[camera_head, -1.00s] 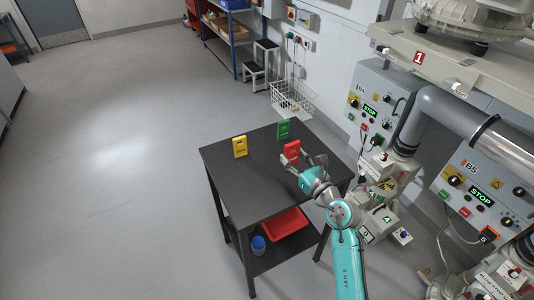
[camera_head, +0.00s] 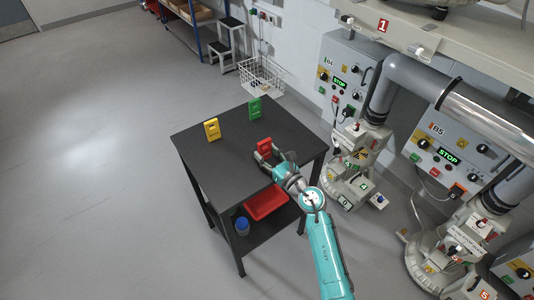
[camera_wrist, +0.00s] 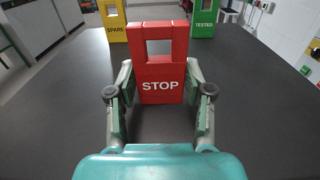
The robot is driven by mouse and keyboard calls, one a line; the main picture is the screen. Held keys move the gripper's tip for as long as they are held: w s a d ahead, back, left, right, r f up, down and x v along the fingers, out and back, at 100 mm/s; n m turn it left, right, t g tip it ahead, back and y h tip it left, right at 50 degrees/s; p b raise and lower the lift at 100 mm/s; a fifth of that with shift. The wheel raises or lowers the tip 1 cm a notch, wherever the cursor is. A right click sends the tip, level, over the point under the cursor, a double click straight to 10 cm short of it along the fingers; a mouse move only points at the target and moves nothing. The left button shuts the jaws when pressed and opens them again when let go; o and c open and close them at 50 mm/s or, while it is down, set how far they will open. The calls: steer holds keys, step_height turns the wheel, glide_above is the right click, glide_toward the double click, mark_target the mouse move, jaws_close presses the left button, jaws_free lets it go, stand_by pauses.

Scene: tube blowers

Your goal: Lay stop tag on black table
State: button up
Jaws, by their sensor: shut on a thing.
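The red stop tag (camera_wrist: 160,98) stands upright between the fingers of my gripper (camera_wrist: 160,78) in the wrist view, its STOP lettering facing the camera and a square window in its upper part. My gripper is shut on its sides. In the head view the red tag (camera_head: 265,143) is at the right part of the black table (camera_head: 205,165), at or just above the top; I cannot tell if its bottom edge touches. My gripper (camera_head: 266,151) reaches in low from the table's near right side.
A yellow SPARE tag (camera_head: 212,129) and a green TESTED tag (camera_head: 255,107) stand upright farther back on the table. A red tray (camera_head: 265,203) and blue cup (camera_head: 242,225) sit on the lower shelf. Machines with control panels (camera_head: 345,75) stand to the right. The table's left front is clear.

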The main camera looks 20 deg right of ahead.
steer(key=o, duration=0.9)
steer(key=shift+f, duration=0.1)
steer(key=shift+o, duration=0.2)
steer(key=shift+r, duration=0.2)
steer(key=v, duration=1.2)
